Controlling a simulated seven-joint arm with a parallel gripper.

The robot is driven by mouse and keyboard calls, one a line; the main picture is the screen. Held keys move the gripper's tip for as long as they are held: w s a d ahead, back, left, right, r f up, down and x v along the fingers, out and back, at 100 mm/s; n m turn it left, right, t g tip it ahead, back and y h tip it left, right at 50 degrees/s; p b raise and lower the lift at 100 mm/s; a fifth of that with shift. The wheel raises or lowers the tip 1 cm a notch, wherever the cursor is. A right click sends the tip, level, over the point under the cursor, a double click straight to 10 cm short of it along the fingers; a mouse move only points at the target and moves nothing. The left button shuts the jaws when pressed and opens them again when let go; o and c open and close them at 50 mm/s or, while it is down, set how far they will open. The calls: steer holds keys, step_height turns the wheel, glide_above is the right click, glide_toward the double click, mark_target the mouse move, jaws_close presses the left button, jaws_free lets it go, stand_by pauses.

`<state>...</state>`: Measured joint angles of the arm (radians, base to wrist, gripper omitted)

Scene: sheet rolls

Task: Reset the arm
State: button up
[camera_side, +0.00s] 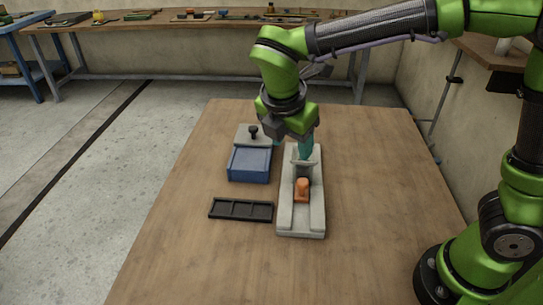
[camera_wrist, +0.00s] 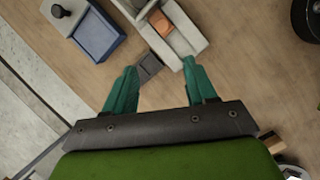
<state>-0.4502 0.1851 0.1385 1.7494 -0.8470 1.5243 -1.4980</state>
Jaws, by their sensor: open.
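My gripper (camera_side: 292,148) hangs with its teal fingers pointing down above the back end of a long grey fixture (camera_side: 315,215). In the wrist view my gripper (camera_wrist: 158,72) has its fingers spread wide, with nothing held between them. An orange block (camera_side: 302,189) sits in the fixture's channel; it also shows in the wrist view (camera_wrist: 160,22). The fixture (camera_wrist: 187,40) lies beyond the fingertips there. A small dark grey piece (camera_wrist: 149,66) appears between the fingers; I cannot tell what it belongs to.
A blue box (camera_side: 249,164) stands left of the fixture, with a grey block bearing a black knob (camera_side: 253,131) behind it. A dark compartmented tray (camera_side: 241,210) lies in front of the box. The wooden table (camera_side: 380,200) is clear at the right and front.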

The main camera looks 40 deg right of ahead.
steer(key=s+d+r+m+t+y, duration=0.1)
steer(key=s+d+m, duration=0.4)
steer(key=m, duration=0.7)
steer(key=s+d+r+m+t+y, duration=0.2)
steer(key=s+d+m+t+y, duration=0.2)
steer(key=m, duration=0.8)
steer(key=s+d, duration=0.2)
steer(key=shift+s+y, duration=0.4)
